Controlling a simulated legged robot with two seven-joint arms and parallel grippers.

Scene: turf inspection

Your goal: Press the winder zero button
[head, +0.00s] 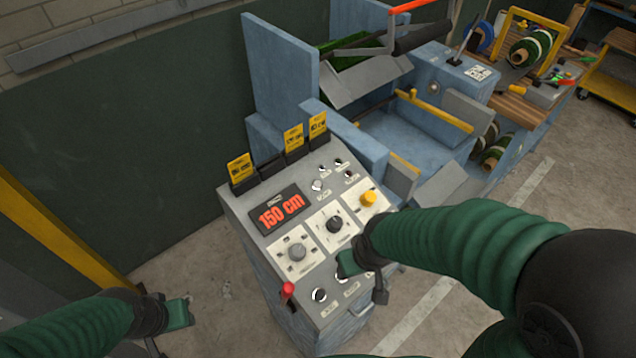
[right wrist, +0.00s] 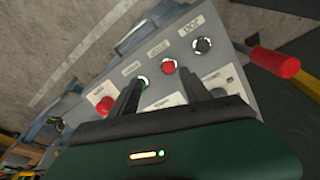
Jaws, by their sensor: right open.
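The winder console (head: 262,225) stands in the middle of the head view, with a sloped grey panel and a red display (head: 281,211) reading 150 cm. In the right wrist view, a row of buttons crosses the panel: a black button (right wrist: 203,45), a red button (right wrist: 169,67), a green button (right wrist: 142,82) and a larger red button (right wrist: 105,105). Their labels are too small to read surely, so I cannot tell which is zero. My right gripper (right wrist: 164,84) is open above this row, its fingers empty. My left gripper (head: 181,313) is off the console's left side; its jaws are unclear.
A red-tipped lever (head: 288,290) sticks up at the console's near left edge; it also shows in the right wrist view (right wrist: 275,62). Yellow tags (head: 293,138) stand along the back edge. The blue winder frame (head: 280,75) is behind. Open floor lies right of the console.

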